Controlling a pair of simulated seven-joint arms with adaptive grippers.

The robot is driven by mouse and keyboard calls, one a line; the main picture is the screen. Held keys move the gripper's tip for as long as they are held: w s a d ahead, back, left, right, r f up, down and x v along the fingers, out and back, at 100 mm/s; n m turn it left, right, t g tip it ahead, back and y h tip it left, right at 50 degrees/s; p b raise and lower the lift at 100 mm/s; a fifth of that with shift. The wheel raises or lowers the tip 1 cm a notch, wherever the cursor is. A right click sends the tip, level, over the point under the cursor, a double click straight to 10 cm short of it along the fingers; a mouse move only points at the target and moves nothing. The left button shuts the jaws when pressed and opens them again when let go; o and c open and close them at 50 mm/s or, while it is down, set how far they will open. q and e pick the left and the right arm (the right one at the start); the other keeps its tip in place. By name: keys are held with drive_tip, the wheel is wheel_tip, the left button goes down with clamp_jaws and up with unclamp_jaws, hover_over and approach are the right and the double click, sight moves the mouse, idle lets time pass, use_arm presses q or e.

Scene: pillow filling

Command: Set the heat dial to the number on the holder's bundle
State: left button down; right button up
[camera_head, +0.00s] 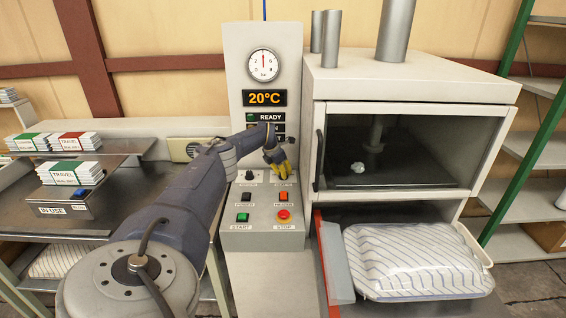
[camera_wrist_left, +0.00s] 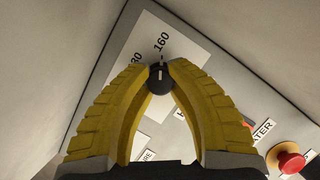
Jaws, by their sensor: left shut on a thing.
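The heat dial (camera_wrist_left: 160,80) is a small black knob with a white mark, between my left gripper's yellow fingertips. In the left wrist view its mark points up, close to the printed 160; a second number beside it is partly covered. My left gripper (camera_wrist_left: 158,70) is shut on the dial. In the head view my left gripper (camera_head: 280,168) is at the upper right of the control panel and hides the dial. The holder (camera_head: 68,205), marked IN USE, carries a green-banded TRAVEL bundle (camera_head: 70,174); its number is too small to read. My right gripper is out of view.
The display (camera_head: 265,98) reads 20°C under a round gauge (camera_head: 263,65). A second black knob (camera_head: 249,175), several buttons and a red stop button (camera_head: 283,214) are on the panel. The glass-fronted oven (camera_head: 400,145) stands right, above a striped pillow (camera_head: 415,262). More bundles (camera_head: 75,140) lie at left.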

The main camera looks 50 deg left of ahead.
use_arm(q)
drive_tip(key=shift+w+r, duration=0.1)
drive_tip(key=shift+r, duration=0.1)
idle(0.3)
drive_tip(key=c, duration=1.5)
unclamp_jaws()
drive_tip(key=shift+w, duration=0.1)
drive_tip(key=shift+c, duration=0.2)
drive_tip(key=o, duration=0.4)
drive_tip(key=shift+f, duration=0.2)
drive_tip(key=shift+s+r, duration=0.1)
drive_tip(key=shift+s, duration=0.1)
drive_tip(key=v, duration=1.1)
drive_tip(key=shift+r, duration=0.35)
drive_tip(key=shift+s, duration=0.15)
